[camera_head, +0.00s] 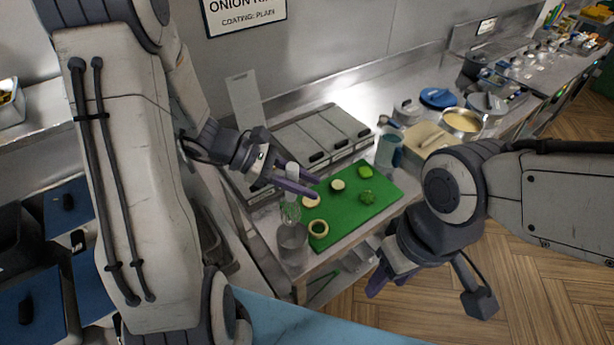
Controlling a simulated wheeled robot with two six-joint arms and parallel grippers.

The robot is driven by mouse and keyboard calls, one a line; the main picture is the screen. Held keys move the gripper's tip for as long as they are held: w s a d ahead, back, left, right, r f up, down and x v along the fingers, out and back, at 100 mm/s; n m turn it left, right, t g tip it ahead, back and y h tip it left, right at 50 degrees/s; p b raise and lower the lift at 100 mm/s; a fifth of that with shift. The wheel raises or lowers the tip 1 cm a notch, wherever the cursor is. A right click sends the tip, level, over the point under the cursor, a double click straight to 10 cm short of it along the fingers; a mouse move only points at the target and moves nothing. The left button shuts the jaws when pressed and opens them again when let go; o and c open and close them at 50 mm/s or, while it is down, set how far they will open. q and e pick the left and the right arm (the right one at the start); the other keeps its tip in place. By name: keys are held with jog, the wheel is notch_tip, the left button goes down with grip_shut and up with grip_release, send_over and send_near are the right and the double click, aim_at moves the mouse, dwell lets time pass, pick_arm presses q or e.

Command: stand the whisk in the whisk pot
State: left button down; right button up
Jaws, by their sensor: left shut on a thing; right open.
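The whisk (291,212) is upright, with its pale handle up and its wire head down. My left gripper (296,185) is shut on its handle. The whisk pot (292,245), a grey metal cylinder, stands at the near left corner of the counter, directly below the wire head in the picture. The wire head's lower end meets the pot's rim in this view; I cannot tell whether it is inside or just above. My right gripper (382,283) is open and empty, low beside the counter's front edge, partly hidden by its own wrist.
A green cutting board (375,212) with onion slices and green pieces lies right of the pot. Lidded steel containers (320,138) stand behind it. A blue-grey cup (388,152) and a pan of yellow liquid (461,121) are further right.

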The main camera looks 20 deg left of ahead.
aim_at(298, 219)
pick_arm(q)
jog(key=shift+f+b, duration=5.7)
jog(key=shift+f, duration=1.3)
jog(key=c, duration=0.5)
grip_release()
